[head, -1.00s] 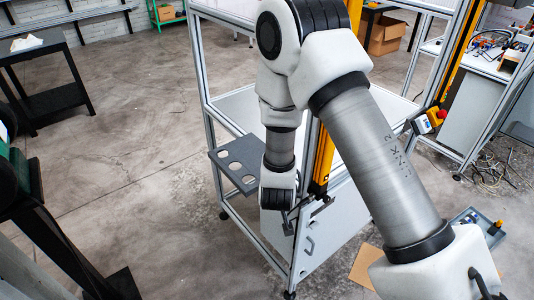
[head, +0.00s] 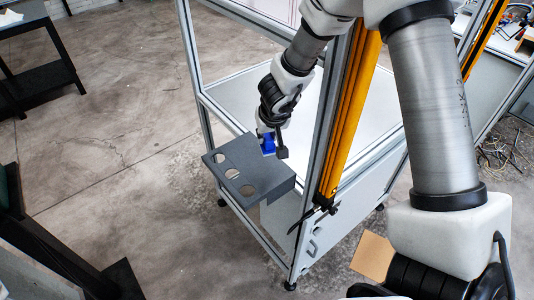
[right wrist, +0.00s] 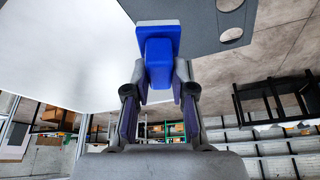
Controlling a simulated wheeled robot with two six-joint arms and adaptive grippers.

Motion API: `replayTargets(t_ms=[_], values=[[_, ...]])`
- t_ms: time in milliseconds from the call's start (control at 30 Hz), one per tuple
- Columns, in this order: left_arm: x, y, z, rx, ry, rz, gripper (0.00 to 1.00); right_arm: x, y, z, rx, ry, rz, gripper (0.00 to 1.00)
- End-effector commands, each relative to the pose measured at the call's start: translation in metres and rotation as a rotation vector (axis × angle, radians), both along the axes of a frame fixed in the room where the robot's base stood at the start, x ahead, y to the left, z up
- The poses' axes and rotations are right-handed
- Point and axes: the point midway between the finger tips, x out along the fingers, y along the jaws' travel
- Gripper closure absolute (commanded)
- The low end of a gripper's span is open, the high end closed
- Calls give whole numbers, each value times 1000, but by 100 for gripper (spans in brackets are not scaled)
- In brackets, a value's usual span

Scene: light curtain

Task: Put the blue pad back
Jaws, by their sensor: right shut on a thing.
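The blue pad (head: 268,144) is in my right gripper (head: 271,149), at the inner end of a dark grey shelf with round holes (head: 262,171). In the right wrist view the pad (right wrist: 158,48) shows a wide blue head with a narrower blue block below, clasped between both fingers of the right gripper (right wrist: 159,82). The shelf (right wrist: 205,12) also shows there, beside and beyond the pad. I cannot tell whether the pad touches the shelf. My left gripper is not in view.
The shelf is fixed to an aluminium frame with a white tabletop (head: 265,90). A yellow light-curtain post (head: 349,110) stands right of the gripper. A cardboard piece (head: 372,256) lies on the floor.

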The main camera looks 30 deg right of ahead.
Motion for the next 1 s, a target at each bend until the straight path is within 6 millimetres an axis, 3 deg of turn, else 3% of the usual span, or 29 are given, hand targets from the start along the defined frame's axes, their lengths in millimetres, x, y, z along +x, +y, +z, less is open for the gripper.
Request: replayTargets(t_ms=[67, 133, 400, 800, 833, 867, 900, 1000], values=[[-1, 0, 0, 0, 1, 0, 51, -1, 0, -15, 0, 6, 4, 100], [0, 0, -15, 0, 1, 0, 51, -1, 0, -39, -1, 4, 2, 100], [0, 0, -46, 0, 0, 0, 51, -1, 0, -84, -1, 3, 1, 100], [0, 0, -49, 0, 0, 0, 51, -1, 0, -91, 0, 2, 1, 100], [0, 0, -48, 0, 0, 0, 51, -1, 0, -91, 0, 2, 1, 69], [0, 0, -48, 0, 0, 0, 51, -1, 0, -90, 0, 2, 1, 59], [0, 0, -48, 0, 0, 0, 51, -1, 0, -90, 0, 2, 1, 51], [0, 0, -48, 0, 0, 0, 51, -1, 0, -90, 0, 2, 1, 51]])
